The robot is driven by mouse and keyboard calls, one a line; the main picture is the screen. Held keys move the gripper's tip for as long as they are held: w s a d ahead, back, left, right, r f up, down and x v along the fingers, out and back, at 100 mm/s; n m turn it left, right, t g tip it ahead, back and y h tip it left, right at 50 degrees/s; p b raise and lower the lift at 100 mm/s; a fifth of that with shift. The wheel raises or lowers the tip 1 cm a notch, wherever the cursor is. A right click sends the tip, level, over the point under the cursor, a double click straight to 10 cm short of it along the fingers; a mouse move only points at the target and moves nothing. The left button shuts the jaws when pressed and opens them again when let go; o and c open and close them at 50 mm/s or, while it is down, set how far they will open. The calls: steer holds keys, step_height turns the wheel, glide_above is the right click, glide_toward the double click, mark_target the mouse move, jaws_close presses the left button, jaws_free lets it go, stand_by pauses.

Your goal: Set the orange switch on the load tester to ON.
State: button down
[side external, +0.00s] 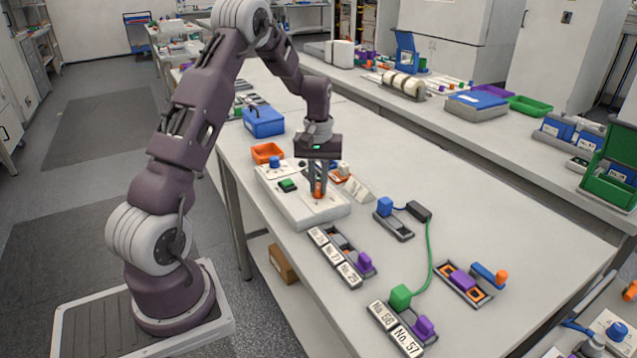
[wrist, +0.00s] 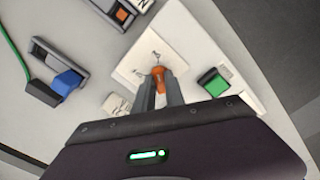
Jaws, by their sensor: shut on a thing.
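The load tester (side external: 289,203) is a white box near the table's left edge, with a green button (side external: 287,184) and a blue knob (side external: 274,162) on top. My gripper (side external: 318,189) points down over its right part and is shut on the orange switch (side external: 318,193). In the wrist view, the orange switch (wrist: 158,76) shows between the fingertips of my gripper (wrist: 160,88), on a pale plate (wrist: 138,70) with small dark markings. The markings are too small to read, so I cannot tell the switch's setting. The fingers hide part of the switch.
Behind the tester are an orange tray (side external: 267,152) and a blue bin (side external: 264,121). To the right are battery holders with a purple block (side external: 365,261) and a green block (side external: 400,296), plus a green cable (side external: 430,255).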

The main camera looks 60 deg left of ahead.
mark_target(318, 187)
steer(key=shift+m, duration=0.6)
steer(key=c, duration=1.4)
jaws_free()
step_height(318, 187, up, 7)
steer(key=shift+r, duration=0.1)
